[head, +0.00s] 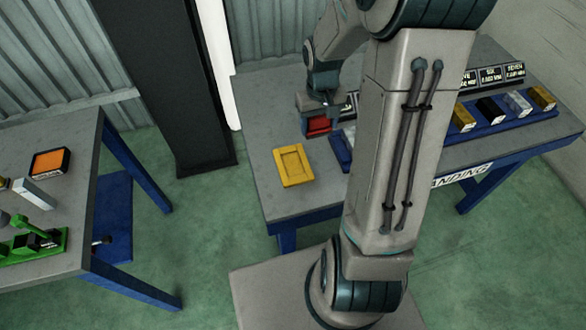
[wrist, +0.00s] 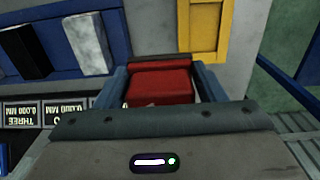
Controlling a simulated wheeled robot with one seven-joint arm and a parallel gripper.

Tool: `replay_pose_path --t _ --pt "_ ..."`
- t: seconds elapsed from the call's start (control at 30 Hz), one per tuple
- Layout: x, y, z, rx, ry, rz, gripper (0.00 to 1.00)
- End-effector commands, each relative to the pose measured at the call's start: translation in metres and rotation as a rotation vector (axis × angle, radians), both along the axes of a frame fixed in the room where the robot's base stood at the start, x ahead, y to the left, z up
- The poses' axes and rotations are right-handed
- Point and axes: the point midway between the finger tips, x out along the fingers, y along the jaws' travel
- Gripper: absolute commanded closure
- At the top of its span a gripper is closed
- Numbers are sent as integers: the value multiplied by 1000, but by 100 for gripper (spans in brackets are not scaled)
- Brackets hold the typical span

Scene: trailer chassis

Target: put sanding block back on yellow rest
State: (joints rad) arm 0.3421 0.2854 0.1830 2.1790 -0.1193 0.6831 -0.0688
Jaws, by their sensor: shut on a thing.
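My gripper (head: 320,116) is shut on a red block, taken as the sanding block (head: 318,125), above the grey table near its back left part. In the wrist view the red sanding block (wrist: 160,88) sits between the two blue-grey fingers. The yellow rest (head: 293,166) is a shallow framed tray lying flat and empty at the table's left front. It stands to the lower left of my gripper in the head view. Part of the yellow rest (wrist: 204,28) also shows in the wrist view, beyond the block and to the right. The block's underside is hidden.
A blue rack (head: 508,122) with several coloured blocks runs along the table; my arm hides its middle. Labelled plates (head: 490,75) stand behind it. A dark post (head: 190,100) rises behind the table's left side. A second table (head: 60,130) stands left, across a floor gap.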

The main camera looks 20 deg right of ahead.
Motion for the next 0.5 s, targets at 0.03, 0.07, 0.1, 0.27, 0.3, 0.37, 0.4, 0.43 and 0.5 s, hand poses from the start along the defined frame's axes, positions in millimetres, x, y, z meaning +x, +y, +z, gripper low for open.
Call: replay_pose_path --t 0.03,0.07,0.1,0.27,0.3,0.37,0.4,0.43,0.5 --pt "-11 -11 -1 -1 -6 -10 65" --pt "-16 -15 2 -1 -7 -9 65" --pt "-24 -20 6 2 -7 -10 65" --pt "-50 -32 17 14 -8 -3 65" --pt "-54 -33 18 16 -8 -2 65" --pt "-59 -34 20 21 -7 1 65" --pt "-61 -34 22 22 -8 2 65" --pt "-62 -33 22 23 -8 3 65" --pt "-61 -27 19 24 -6 7 65"
